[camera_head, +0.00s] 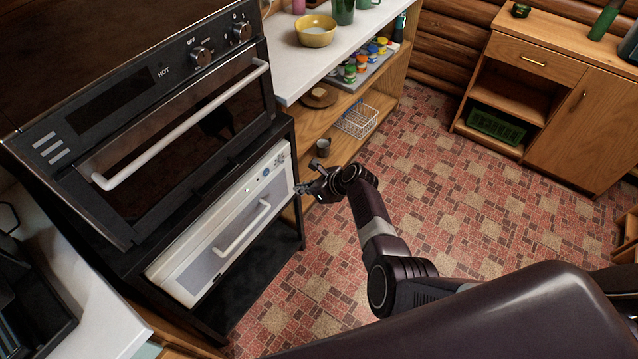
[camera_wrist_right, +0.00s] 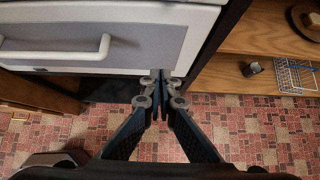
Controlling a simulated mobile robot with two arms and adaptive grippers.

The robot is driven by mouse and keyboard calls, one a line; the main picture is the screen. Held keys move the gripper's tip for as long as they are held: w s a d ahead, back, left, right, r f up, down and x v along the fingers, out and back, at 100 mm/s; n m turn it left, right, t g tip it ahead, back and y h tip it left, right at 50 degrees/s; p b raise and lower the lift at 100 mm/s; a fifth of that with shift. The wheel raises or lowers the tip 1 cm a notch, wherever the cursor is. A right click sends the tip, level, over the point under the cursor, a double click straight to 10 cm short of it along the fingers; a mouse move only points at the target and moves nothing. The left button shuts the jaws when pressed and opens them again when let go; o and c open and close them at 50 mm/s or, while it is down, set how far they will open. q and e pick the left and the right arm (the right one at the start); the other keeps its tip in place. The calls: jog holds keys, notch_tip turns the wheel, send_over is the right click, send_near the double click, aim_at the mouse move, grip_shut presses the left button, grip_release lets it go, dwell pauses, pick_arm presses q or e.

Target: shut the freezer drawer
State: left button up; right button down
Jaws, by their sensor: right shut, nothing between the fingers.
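The white freezer unit (camera_head: 180,277) sits in a black frame below the oven, with small controls along its upper strip. Its grey drawer front bears a white bar handle (camera_head: 242,228). I cannot tell whether the drawer stands slightly out. In the right wrist view the drawer front (camera_wrist_right: 150,48) and handle (camera_wrist_right: 60,50) fill the upper left. My right gripper (camera_head: 303,189) is shut and empty by the right end of the unit. In the wrist view its fingertips (camera_wrist_right: 163,80) meet just below the drawer's lower right corner; contact is unclear. My left gripper is not in view.
The black oven (camera_head: 150,120) with a white bar handle is above the freezer. To its right, an open wooden shelf holds a wire basket (camera_head: 357,120) and a dark cup (camera_head: 322,147). A wooden cabinet (camera_head: 580,120) stands at the far right. The tiled floor (camera_head: 480,210) between is clear.

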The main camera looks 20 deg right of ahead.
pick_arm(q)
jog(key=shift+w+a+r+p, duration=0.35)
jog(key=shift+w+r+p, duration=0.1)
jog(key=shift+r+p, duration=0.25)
pick_arm(e)
jog(key=v, duration=0.6)
jog(key=shift+s+f, duration=0.1)
jog(key=s+d+f+n+g+h+b, duration=0.1)
jog(key=s+d+f+n+g+h, duration=0.1)
jog(key=s+f+n, duration=0.8)
jog(key=s+d+f+n+g+h+b, duration=0.2)
jog(key=s+f+n, duration=0.3)
jog(key=s+f, duration=1)
pick_arm(q)
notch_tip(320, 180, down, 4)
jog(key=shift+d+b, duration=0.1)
jog(key=shift+b, duration=0.5)
pick_arm(e)
jog(key=s+d+f+n, duration=0.1)
jog(key=s+f+n, duration=0.3)
jog(key=s, duration=0.5)
jog(key=s+d+f+n+g+h, duration=0.1)
jog(key=s+f+n, duration=0.2)
jog(key=s+n, duration=0.3)
jog(key=s+d+f+n+g, duration=0.1)
jog(key=s+f+n, duration=0.3)
jog(key=s, duration=0.9)
jog(key=shift+d+f+n+h, duration=0.3)
jog(key=shift+d+n, duration=0.25)
jog(key=shift+n, duration=0.35)
